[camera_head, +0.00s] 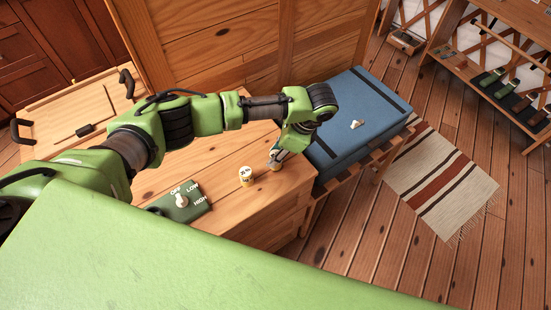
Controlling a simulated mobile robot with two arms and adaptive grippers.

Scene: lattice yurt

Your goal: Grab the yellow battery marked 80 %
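A small yellow battery (246,176) stands upright on the wooden cabinet top, with dark marks too small to read for sure. A second small yellowish cylinder (276,166) stands to its right, near the cabinet's right edge, partly covered by my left gripper. My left gripper (276,156) points down from the arm's end right at this second cylinder. Whether its fingers touch or grip it is too small to tell. My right gripper is out of view.
A green switch box (181,205) marked OFF, LOW and HIGH sits left of the batteries. A wooden tray (62,108) with dark handles lies at the left. A blue chest (362,112) stands right of the cabinet. A striped rug (440,180) lies on the floor.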

